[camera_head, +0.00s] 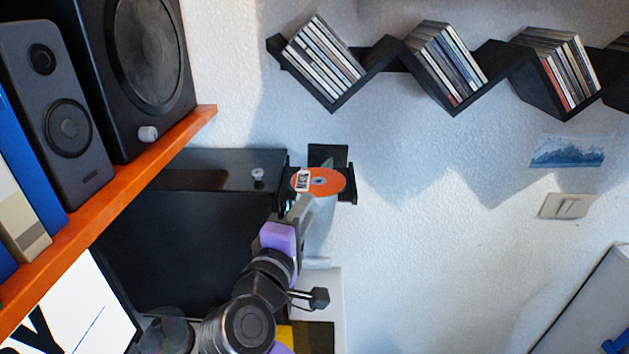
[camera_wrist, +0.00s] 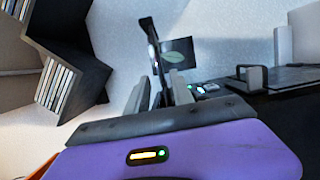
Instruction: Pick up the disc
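The orange disc (camera_head: 320,181) with a white patch near its left side sits on a black tray (camera_head: 351,184) of the dark disc drive in the head view. My gripper (camera_head: 303,203), with a purple body, is just below the disc, its tip close to the disc's lower left edge. In the wrist view, two pale grey fingers of my gripper (camera_wrist: 151,80) stand apart with a narrow gap, beside a dark upright strip. The gripper seems open. I cannot make out the disc clearly in the wrist view, and contact with it cannot be told.
A black card with a leaf (camera_head: 328,156) is behind the disc. A black zigzag shelf (camera_head: 385,52) holds cases (camera_head: 323,62) on the wall. An orange shelf (camera_head: 150,160) bears speakers (camera_head: 150,55) at left.

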